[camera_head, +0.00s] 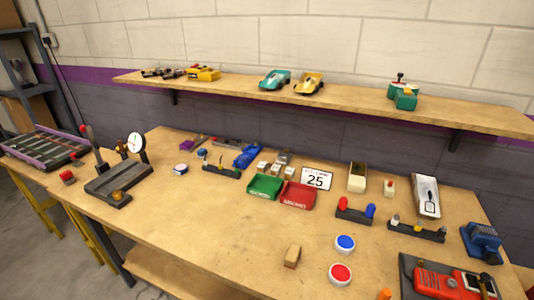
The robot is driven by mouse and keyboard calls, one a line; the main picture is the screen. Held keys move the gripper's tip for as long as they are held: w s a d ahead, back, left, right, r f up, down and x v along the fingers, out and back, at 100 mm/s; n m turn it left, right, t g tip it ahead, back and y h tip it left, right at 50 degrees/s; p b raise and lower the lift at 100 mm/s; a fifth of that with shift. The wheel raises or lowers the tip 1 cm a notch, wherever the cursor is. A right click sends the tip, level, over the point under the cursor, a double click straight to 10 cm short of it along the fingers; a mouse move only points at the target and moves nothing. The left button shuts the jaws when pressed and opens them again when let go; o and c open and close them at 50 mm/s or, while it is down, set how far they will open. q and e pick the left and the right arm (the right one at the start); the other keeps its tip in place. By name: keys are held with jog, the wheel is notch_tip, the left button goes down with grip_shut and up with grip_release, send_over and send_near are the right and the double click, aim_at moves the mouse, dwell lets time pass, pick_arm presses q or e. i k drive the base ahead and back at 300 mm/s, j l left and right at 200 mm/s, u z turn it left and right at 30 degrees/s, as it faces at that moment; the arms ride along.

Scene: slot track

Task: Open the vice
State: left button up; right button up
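A blue block-like device (482,243), which looks like the vice, stands at the right end of the workbench. It is small in the picture, and I cannot tell how far its jaws are apart or whether anything is between them. Neither of my grippers shows in the head view.
The wooden workbench (200,215) has clear room at its front left and middle. A red device on a dark base (440,283) lies in front of the blue device. A shelf (350,103) with toy cars runs above.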

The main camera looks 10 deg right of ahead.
aim_at(492, 259)
jog(key=z, duration=2.05)
jog(key=i+l+u, duration=0.1)
jog(key=l+u, duration=1)
jog(key=l, duration=0.2)
